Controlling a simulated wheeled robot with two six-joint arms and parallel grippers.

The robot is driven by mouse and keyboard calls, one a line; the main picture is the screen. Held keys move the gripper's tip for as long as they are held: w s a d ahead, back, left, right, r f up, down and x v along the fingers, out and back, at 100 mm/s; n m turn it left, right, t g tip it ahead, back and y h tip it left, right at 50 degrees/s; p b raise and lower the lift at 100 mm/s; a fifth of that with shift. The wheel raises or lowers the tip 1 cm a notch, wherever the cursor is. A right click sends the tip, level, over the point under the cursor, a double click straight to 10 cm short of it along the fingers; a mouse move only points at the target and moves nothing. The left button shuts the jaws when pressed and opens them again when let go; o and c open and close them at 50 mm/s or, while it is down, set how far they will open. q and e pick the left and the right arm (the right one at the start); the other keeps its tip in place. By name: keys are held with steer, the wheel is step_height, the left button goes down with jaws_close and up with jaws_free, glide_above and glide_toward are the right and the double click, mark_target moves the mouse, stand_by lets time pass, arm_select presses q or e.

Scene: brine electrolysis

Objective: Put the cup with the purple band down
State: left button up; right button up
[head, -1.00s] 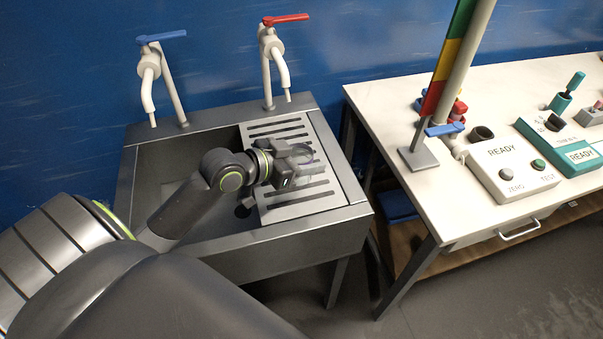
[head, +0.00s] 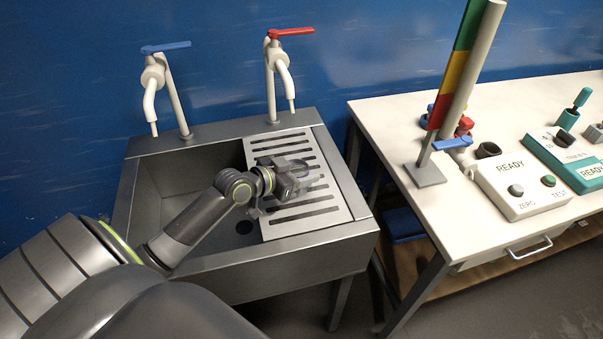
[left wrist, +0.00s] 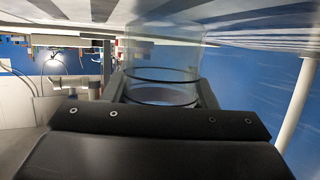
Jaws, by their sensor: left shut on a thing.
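My left gripper (head: 297,183) is shut on a clear, see-through cup (left wrist: 162,62) over the slotted draining board (head: 322,221) of the sink. In the left wrist view the cup is between the two fingers, with thin dark rings around it; I cannot make out a purple colour. That picture appears upside down, with the slotted board along its top, close to the cup's far end. I cannot tell if the cup touches the board. In the head view the cup is small, faint and partly hidden by the gripper. My right gripper is not in view.
The sink basin (head: 190,190) opens left of the board. A blue-handled tap (head: 152,80) and a red-handled tap (head: 280,62) stand behind. A white table (head: 390,125) at right holds a stand with a coloured strip and READY boxes. Much of the board is clear.

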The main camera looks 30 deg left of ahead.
arm_select(q)
steer(key=shift+f, duration=0.2)
steer(key=o, duration=0.6)
steer(key=shift+f, duration=0.2)
steer(key=o, duration=0.5)
steer(key=shift+r, duration=0.2)
steer(key=shift+s+a, duration=0.1)
steer(key=shift+s, duration=0.2)
steer(key=v, duration=1.1)
steer(key=shift+s+r+p, duration=0.15)
steer(key=shift+r+p, duration=0.05)
steer(key=shift+p, duration=0.15)
